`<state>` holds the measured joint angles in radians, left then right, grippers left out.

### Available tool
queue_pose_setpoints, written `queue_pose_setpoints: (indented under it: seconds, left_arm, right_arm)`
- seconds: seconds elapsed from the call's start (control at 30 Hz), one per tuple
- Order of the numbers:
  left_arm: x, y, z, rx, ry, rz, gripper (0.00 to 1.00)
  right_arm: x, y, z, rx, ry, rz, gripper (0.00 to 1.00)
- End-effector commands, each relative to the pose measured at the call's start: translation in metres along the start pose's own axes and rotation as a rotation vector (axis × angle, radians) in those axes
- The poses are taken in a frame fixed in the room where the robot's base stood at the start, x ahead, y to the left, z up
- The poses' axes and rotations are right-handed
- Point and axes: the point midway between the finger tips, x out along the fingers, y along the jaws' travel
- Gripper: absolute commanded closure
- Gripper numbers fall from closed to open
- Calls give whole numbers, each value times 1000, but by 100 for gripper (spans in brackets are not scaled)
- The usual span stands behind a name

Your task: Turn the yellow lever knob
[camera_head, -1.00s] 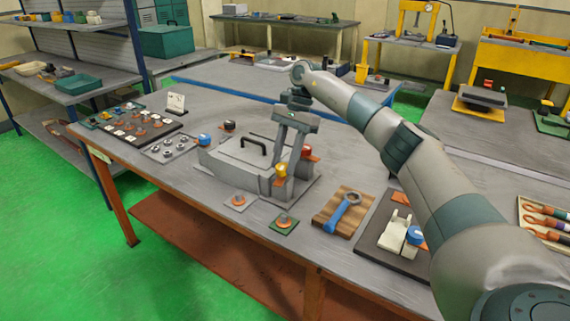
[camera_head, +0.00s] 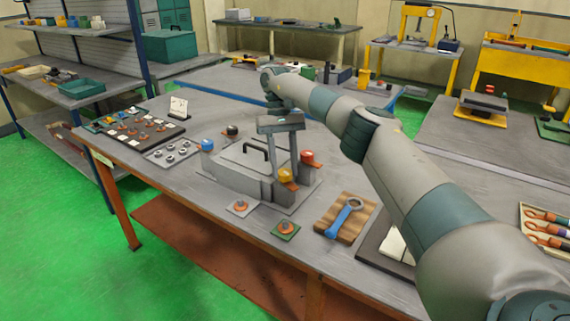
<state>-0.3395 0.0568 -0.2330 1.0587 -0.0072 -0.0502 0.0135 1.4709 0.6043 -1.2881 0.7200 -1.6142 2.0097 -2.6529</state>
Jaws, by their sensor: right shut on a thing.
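The yellow lever knob (camera_head: 285,175) sits at the front right corner of the grey box (camera_head: 235,176) with a black handle on the workbench. My right gripper (camera_head: 284,166) reaches down over this corner from above. Its two fingers are shut on the yellow knob, and they hide part of it. A red knob (camera_head: 307,158) stands just right of the fingers, apart from the yellow one. My left gripper is not in view.
Blue (camera_head: 207,145) and black (camera_head: 232,131) knobs stand at the box's left and back. Two small plates with orange parts (camera_head: 240,208) (camera_head: 286,230) and a blue wrench (camera_head: 344,217) on a wooden board lie in front. My right arm spans the right side of the bench.

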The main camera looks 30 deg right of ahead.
Motion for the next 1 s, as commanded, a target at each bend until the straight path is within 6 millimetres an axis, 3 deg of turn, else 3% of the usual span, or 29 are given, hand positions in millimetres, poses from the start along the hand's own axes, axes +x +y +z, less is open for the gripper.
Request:
queue_pose_setpoints:
  seconds: [0.43,0.97,1.0]
  left_arm:
    - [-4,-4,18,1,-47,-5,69]
    - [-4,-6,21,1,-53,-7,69]
    - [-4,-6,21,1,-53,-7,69]
  right_arm:
    - [5,-2,0,-255,-5,109,88]
    - [5,-2,0,-289,-5,121,88]
    - [5,-2,0,-289,-5,121,64]
